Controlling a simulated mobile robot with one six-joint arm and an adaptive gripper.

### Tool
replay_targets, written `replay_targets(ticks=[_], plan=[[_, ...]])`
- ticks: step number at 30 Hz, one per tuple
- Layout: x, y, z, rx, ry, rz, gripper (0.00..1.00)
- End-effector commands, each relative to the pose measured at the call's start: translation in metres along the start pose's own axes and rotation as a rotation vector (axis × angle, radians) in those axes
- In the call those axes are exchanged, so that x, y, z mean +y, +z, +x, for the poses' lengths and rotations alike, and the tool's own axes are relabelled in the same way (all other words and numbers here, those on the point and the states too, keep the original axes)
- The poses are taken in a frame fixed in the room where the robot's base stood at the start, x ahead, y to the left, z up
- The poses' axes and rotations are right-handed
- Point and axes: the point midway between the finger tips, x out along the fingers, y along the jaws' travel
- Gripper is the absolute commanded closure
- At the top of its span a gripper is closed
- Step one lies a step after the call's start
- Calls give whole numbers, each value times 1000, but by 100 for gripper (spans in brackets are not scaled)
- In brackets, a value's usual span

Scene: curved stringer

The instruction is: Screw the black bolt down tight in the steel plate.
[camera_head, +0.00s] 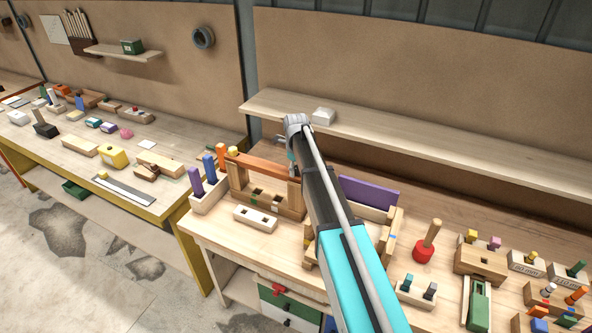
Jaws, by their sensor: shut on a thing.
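I cannot make out the black bolt or the steel plate for sure; my arm covers the middle of the workbench. I cannot tell whether either peg is a bolt.
A wooden frame with a reddish-brown top bar (263,165) stands left of my arm. A purple board (369,192) stands in a wooden holder to the right. A red-based peg (424,250) and several fixtures crowd the right. A long shelf (430,143) runs behind.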

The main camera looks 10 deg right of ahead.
Motion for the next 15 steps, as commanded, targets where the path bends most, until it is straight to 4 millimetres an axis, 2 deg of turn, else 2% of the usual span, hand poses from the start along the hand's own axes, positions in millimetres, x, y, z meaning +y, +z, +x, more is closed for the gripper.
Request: replay_targets(ticks=[7,15], plan=[[-2,-4,3,7,3,184,90],[-3,-3,3,6,1,228,90]])
